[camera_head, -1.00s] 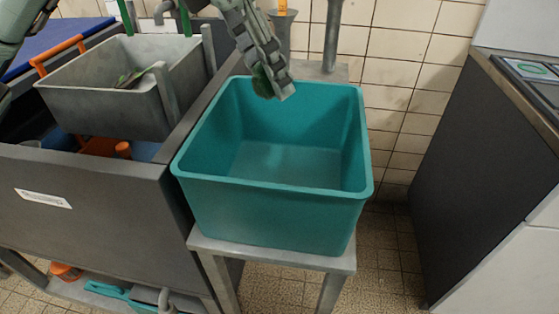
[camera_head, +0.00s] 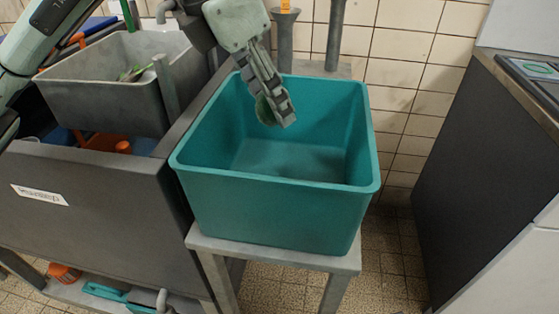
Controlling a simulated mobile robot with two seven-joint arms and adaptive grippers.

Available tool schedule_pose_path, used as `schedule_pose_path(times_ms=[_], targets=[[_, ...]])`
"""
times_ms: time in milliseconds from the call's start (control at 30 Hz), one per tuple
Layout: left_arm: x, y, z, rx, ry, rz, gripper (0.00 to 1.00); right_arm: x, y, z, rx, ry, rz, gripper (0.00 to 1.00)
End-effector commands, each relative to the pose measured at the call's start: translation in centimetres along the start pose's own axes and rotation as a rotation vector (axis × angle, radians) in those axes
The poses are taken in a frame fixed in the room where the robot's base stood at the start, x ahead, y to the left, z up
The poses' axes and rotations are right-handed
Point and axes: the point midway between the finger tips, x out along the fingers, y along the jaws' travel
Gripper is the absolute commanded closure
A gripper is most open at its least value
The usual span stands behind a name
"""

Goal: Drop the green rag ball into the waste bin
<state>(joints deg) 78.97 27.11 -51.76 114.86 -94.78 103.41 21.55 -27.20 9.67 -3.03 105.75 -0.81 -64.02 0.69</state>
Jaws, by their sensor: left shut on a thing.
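The waste bin is a teal, open-topped square tub (camera_head: 275,205) standing on a grey metal stand in the middle of the head view. Its visible floor is bare. My left gripper (camera_head: 277,115) reaches in from the top left and its fingers hang inside the bin's opening, near the back wall. It is shut on the green rag ball (camera_head: 264,111), which shows as a dark green patch partly hidden by the fingers. My right gripper is not in view.
A grey trough (camera_head: 110,100) with some green-brown scraps inside stands left of the bin, on a dark grey cart (camera_head: 90,210). A dark cabinet (camera_head: 480,170) stands at the right. A tiled wall and vertical grey pipes are behind the bin.

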Motion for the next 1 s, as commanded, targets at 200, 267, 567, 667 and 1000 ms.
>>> schedule_pose_path(times_ms=[200,267,567,667,1000], targets=[[0.0,0.0,0.0,0.000,0.000,0.000,0.35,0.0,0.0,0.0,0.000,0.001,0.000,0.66],[0.0,0.0,0.0,0.000,0.000,0.000,0.35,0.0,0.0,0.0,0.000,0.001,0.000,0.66],[-0.4,0.0,0.0,0.000,-0.001,0.001,0.35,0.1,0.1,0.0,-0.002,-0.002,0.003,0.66],[-1.5,0.1,0.1,-0.001,-0.003,0.003,0.35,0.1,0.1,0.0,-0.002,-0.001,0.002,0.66],[-8.6,0.1,0.1,-0.001,-0.003,0.003,0.35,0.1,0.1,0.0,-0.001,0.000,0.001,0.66]])
